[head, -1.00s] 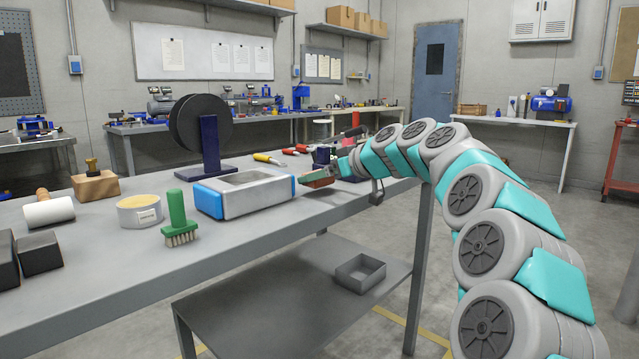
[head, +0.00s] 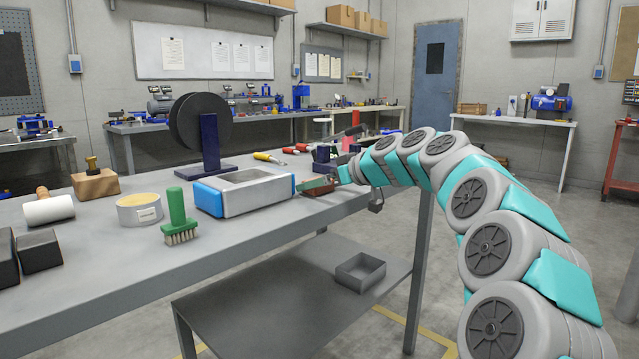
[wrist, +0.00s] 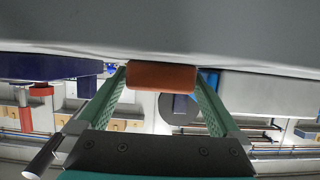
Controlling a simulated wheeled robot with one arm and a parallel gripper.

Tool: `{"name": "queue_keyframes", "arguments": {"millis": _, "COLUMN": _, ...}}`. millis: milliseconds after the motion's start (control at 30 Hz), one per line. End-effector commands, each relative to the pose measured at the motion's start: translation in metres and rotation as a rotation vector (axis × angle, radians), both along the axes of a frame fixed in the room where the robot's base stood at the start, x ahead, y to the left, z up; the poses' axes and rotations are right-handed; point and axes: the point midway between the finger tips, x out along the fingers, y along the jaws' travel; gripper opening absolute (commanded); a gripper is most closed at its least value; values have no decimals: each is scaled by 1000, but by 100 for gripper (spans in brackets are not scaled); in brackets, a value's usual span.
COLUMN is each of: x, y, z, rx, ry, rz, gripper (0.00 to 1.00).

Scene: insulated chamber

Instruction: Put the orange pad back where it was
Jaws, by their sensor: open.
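The orange pad (wrist: 161,76) lies crosswise between the two green fingers of my gripper (wrist: 164,73) in the wrist view, against the grey table surface. My gripper is open, with a finger at each end of the pad; I cannot tell whether they touch it. In the head view, my gripper (head: 319,188) is low at the right part of the bench, just right of the metal box with blue ends (head: 258,198). The pad shows there only as a small reddish patch, partly hidden by the fingers.
A black spool on a blue stand (head: 211,145) is behind the metal box. A green brush (head: 178,215), a round tin (head: 139,210) and a white roller (head: 48,210) stand to the left. Red- and yellow-handled tools (head: 266,157) lie behind. The front strip of the bench (head: 270,232) is clear.

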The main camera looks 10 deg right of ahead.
Motion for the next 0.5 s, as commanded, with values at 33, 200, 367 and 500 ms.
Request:
{"name": "queue_keyframes", "arguments": {"millis": 33, "x": 0, "y": 0, "z": 3, "rx": 0, "ry": 0, "rz": 0, "gripper": 100}}
{"name": "queue_keyframes", "arguments": {"millis": 200, "x": -15, "y": -11, "z": 12, "rx": 2, "ry": -5, "rz": -1, "gripper": 100}}
{"name": "queue_keyframes", "arguments": {"millis": 367, "x": -40, "y": -30, "z": 24, "rx": 1, "ry": -4, "rz": -5, "gripper": 100}}
{"name": "queue_keyframes", "arguments": {"millis": 500, "x": -62, "y": -45, "z": 35, "rx": 0, "ry": -5, "rz": -1, "gripper": 100}}
